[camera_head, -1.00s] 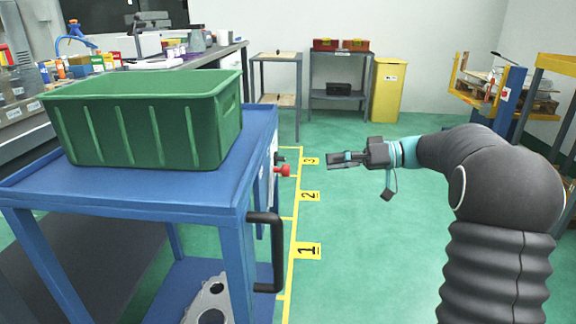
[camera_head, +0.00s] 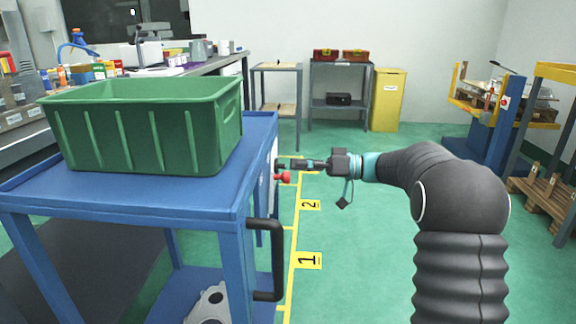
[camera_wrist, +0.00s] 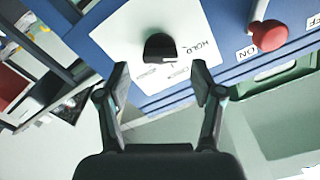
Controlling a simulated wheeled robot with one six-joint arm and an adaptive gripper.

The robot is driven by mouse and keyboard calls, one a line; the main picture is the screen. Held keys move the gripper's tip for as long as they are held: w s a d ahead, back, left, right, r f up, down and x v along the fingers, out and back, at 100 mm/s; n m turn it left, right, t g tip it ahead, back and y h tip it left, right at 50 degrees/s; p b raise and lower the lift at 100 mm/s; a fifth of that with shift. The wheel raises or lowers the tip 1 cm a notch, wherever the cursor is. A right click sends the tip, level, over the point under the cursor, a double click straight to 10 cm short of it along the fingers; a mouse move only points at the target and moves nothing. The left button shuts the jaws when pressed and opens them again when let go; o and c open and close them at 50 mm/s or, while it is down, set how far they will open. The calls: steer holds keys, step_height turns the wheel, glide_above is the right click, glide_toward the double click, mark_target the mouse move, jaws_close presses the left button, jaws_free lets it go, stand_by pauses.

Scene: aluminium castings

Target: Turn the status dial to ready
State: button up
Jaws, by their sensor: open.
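The status dial (camera_wrist: 160,46) is a black knob on a white label plate (camera_wrist: 196,24) on the blue cart's side. The word HOLD reads beside it on the right; the smaller labels below it are too blurred to read. A small pale mark shows at the knob's lower edge. My gripper (camera_wrist: 160,80) is open and empty, its two fingertips on either side of the line to the dial and apparently short of it. In the head view my gripper (camera_head: 292,164) reaches left to the cart's side, where the dial is mostly hidden.
A red-knobbed lever (camera_wrist: 268,38) with ON and OFF labels sits right of the dial; in the head view its red knob (camera_head: 283,177) is just below my gripper. A green crate (camera_head: 140,130) stands on the blue cart (camera_head: 215,185).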

mark_target(280, 166)
steer(key=shift+a, duration=1.5)
steer(key=c, duration=1.1)
steer(key=shift+c, duration=0.2)
steer(key=shift+f+m+p, duration=0.2)
steer(key=shift+m+p, duration=2.7)
steer(key=shift+m, duration=3.05)
steer(key=shift+f+m+p, duration=0.2)
steer(key=shift+m+p, duration=2.65)
steer(key=shift+m, duration=3.1)
